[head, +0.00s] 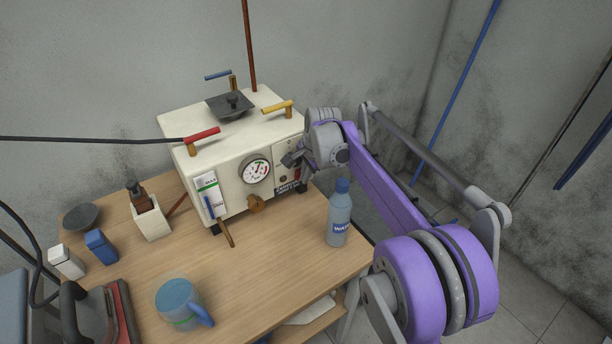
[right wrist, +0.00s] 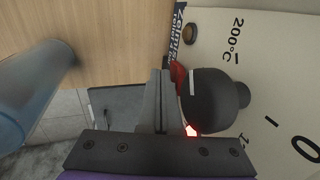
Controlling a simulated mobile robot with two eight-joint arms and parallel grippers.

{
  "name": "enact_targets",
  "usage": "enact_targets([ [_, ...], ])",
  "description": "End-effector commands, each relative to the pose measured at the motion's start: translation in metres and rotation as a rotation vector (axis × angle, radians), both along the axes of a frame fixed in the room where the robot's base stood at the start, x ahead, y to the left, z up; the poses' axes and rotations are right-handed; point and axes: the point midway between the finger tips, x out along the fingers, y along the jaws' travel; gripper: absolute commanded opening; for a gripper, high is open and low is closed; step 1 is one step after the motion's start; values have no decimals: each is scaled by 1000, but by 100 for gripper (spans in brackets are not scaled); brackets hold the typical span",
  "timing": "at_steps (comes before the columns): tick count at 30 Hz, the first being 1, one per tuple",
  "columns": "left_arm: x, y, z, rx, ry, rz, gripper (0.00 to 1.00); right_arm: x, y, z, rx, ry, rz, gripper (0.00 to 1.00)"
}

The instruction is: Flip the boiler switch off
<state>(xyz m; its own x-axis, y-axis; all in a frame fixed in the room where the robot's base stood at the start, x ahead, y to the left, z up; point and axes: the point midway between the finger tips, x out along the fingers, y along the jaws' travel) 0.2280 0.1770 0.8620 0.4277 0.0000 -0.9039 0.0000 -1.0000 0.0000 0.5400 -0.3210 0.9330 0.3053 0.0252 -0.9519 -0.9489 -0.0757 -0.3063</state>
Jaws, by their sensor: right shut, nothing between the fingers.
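The boiler (head: 228,150) is a white box with a round gauge, standing at the back of the wooden table. My right gripper (head: 290,160) is at the right part of its front panel. In the right wrist view my right gripper (right wrist: 160,76) is shut and empty, its fingertips beside a red part (right wrist: 178,76) that looks like the switch. The fingers and a black knob (right wrist: 212,98) hide much of it. A bright red glow (right wrist: 192,130) shows near the finger base. Whether the fingertips touch the red part I cannot tell. My left gripper is not in view.
A water bottle (head: 339,215) stands near the table's right edge. A blue mug (head: 180,303), an iron (head: 95,312) and small containers are at left front. Colored valve handles, like the red one (head: 201,134), stick up from the boiler. The table (head: 265,265) is clear between mug and bottle.

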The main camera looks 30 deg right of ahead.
Motion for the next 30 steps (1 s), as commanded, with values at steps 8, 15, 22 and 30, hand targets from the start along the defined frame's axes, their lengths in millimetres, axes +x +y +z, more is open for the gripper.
enact_targets([
  [8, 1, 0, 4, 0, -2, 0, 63, 0, 0, 5, 0, 0, 0, 0],
  [15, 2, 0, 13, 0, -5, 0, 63, 0, 0, 17, 0, 0, 0, 0],
  [22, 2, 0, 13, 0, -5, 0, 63, 0, 0, 17, 0, 1, 0, 0],
  [30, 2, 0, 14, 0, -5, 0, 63, -3, -2, 17, 0, 1, 1, 0],
])
